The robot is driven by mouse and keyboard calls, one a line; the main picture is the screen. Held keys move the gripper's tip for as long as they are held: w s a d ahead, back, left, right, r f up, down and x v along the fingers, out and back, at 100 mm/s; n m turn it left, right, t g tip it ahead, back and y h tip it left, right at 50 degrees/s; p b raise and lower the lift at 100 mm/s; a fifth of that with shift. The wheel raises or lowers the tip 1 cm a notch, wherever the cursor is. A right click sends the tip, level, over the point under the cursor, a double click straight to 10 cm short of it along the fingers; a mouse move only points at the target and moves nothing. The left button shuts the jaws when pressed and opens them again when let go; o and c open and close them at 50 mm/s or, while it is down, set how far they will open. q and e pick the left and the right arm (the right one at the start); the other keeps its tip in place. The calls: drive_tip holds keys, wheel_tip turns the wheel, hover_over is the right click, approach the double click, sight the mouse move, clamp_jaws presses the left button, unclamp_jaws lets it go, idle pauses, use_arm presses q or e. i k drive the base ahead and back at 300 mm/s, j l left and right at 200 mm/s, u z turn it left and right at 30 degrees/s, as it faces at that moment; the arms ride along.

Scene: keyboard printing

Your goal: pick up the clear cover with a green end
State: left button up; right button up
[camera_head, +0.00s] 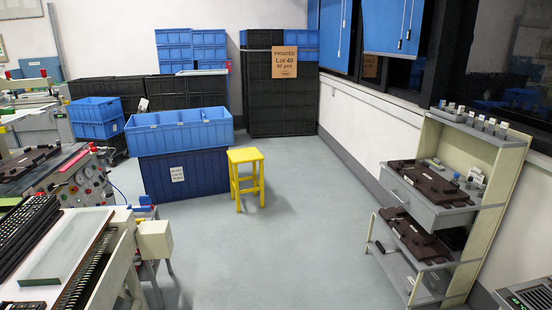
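The clear cover (66,248) is a pale, see-through flat sheet on the bench at the lower left. Its green end (40,282) is a narrow strip along the edge nearest me. It lies between a dark keyboard-like row of keys (25,228) on its left and a dark slotted rack (88,268) on its right. I cannot tell whether it touches either one. Neither of my grippers is in view.
The bench's cream edge (118,262) borders open grey floor (250,255). A yellow stool (246,178) stands by blue crates (180,130). A shelf rack (490,215) with dark parts stands at right. A machine with knobs (80,180) stands beyond the bench.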

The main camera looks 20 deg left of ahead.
sight(53, 264)
drive_tip(key=i+j+u, duration=0.15)
drive_tip(key=i+u, duration=0.3)
drive_tip(key=i, duration=0.15)
drive_tip(key=i+u, duration=0.4)
drive_tip(key=i, duration=0.15)
drive_tip(key=i+l+u, duration=0.1)
drive_tip(key=i+u, duration=0.2)
drive_tip(key=i, duration=0.25)
drive_tip(key=i+l+u, duration=0.3)
drive_tip(key=i, duration=0.3)
drive_tip(key=j, duration=0.1)
